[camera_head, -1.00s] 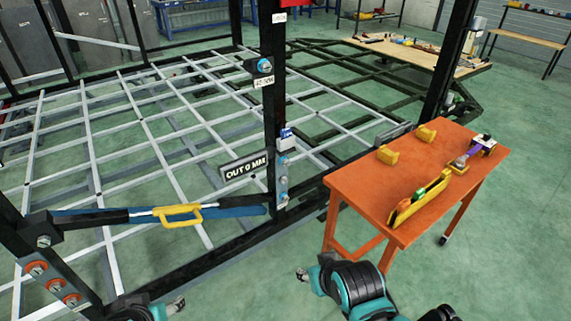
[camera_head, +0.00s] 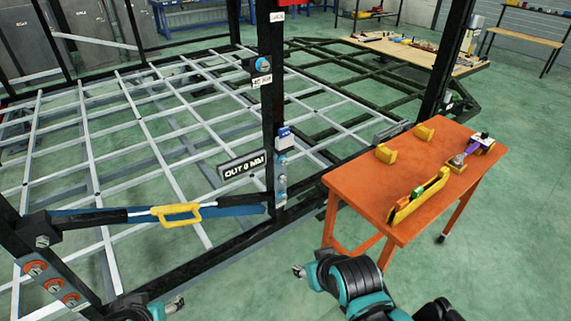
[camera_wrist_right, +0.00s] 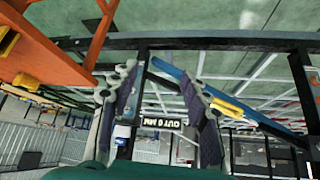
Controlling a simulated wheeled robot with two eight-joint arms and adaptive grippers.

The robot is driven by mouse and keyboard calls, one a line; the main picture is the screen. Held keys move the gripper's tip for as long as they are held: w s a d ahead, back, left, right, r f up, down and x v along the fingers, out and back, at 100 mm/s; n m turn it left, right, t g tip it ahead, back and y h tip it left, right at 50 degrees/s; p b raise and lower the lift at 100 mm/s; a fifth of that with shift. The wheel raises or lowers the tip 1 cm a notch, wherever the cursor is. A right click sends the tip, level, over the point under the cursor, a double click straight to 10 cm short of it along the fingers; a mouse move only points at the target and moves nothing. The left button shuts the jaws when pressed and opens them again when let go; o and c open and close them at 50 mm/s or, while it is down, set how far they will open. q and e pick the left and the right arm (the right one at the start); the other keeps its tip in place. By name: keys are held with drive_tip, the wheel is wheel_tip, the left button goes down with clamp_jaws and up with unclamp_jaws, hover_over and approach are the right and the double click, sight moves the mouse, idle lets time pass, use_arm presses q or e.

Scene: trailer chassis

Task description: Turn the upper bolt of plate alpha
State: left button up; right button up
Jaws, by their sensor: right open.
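On the dark upright post (camera_head: 272,110), a narrow light plate (camera_head: 281,187) carries blue-grey bolts one above another, the upper bolt (camera_head: 282,160) near its top. Its small label is too small to read, so I cannot tell if it is plate alpha. Another blue bolt head (camera_head: 262,64) sits higher on the post. My right gripper (camera_head: 299,271) is low in front of the post, apart from it; in the right wrist view its fingers (camera_wrist_right: 161,80) are spread with nothing between them. My left gripper (camera_head: 176,305) is at the bottom left, touching nothing visible; its opening is unclear.
A sign reading "OUT 0 MM" (camera_head: 242,165) is beside the plate. A blue bar with a yellow handle (camera_head: 176,213) runs left from the post. The orange table (camera_head: 365,190) with yellow blocks and tools stands to the right. Green floor (camera_head: 240,285) is clear between.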

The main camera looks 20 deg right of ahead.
sight(285, 163)
drive_tip(key=w+a+r+n+t+y+p, duration=0.1)
drive_tip(key=w+r+n+t+y, duration=0.15)
drive_tip(key=w, duration=1.05)
drive_tip(key=w+a+r+n+t+y, duration=0.1)
drive_tip(key=w+n+y, duration=0.25)
drive_tip(key=w, duration=0.95)
drive_tip(key=w+d+f+n+t+p, duration=0.1)
drive_tip(key=w+d+f+n+t, duration=0.4)
drive_tip(key=w+d+f, duration=0.8)
drive_tip(key=shift+m+t, duration=0.6)
drive_tip(key=shift+t, duration=0.05)
drive_tip(key=w+a, duration=0.1)
drive_tip(key=w, duration=0.1)
drive_tip(key=w+a+r+b, duration=0.1)
drive_tip(key=w, duration=0.1)
drive_tip(key=w+a+r+b, duration=0.1)
drive_tip(key=w, duration=0.2)
drive_tip(key=shift+w+a, duration=0.1)
drive_tip(key=shift+a, duration=0.25)
drive_tip(key=shift+w+a+r, duration=0.15)
drive_tip(key=shift+w, duration=0.3)
clamp_jaws()
